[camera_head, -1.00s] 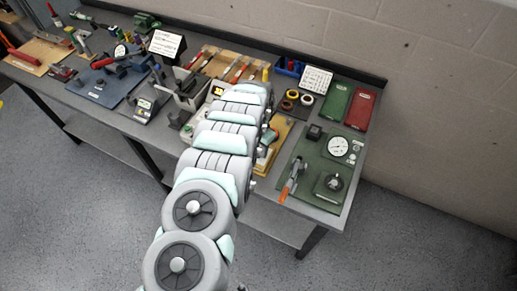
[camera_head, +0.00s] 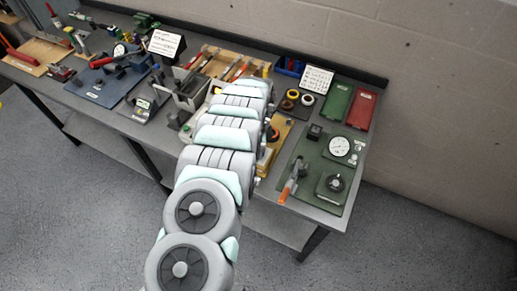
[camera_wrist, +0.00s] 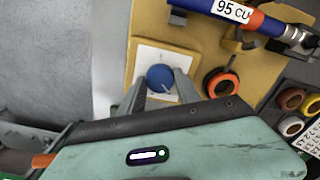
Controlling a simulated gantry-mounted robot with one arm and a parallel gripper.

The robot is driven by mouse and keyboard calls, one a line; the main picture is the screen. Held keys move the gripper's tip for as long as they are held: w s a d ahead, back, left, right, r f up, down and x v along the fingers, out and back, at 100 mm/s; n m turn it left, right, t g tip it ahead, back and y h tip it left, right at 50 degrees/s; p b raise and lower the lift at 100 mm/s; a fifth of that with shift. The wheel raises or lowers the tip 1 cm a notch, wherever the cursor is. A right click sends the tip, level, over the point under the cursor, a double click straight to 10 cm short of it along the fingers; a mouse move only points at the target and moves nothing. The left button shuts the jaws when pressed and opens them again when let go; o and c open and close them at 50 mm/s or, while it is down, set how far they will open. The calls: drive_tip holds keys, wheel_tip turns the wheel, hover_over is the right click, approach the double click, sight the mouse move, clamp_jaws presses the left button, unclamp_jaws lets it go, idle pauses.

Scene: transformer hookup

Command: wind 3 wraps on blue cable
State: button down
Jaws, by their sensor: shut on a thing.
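The cable (camera_wrist: 262,22) runs across the top right of the wrist view. It has a blue part, a white "95 CU" label, an orange-red band and a bare metal end to the right. My gripper (camera_wrist: 162,90) is shut on a blue round knob-like piece (camera_wrist: 159,76) with a thin pale line on it. The piece is over a white square plate (camera_wrist: 146,58) on the yellow board (camera_wrist: 210,45). The gripper is below and left of the cable, apart from it. An orange ring with a dark centre (camera_wrist: 222,83) is right of the fingers. My arm hides the gripper in the head view.
Several tape rolls (camera_wrist: 292,98) lie at the right beside a white text card (camera_wrist: 310,138). In the head view, a green board with a dial gauge (camera_head: 340,146) and an orange-handled clamp (camera_head: 288,188) is right of the yellow board. Grey bins (camera_head: 190,97) stand left of my arm.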

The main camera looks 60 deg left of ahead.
drive_tip(key=shift+f+m, duration=0.1)
drive_tip(key=shift+m, duration=0.6)
drive_tip(key=c, duration=0.9)
unclamp_jaws()
drive_tip(key=shift+o, duration=0.2)
wheel_tip(320, 180, up, 11)
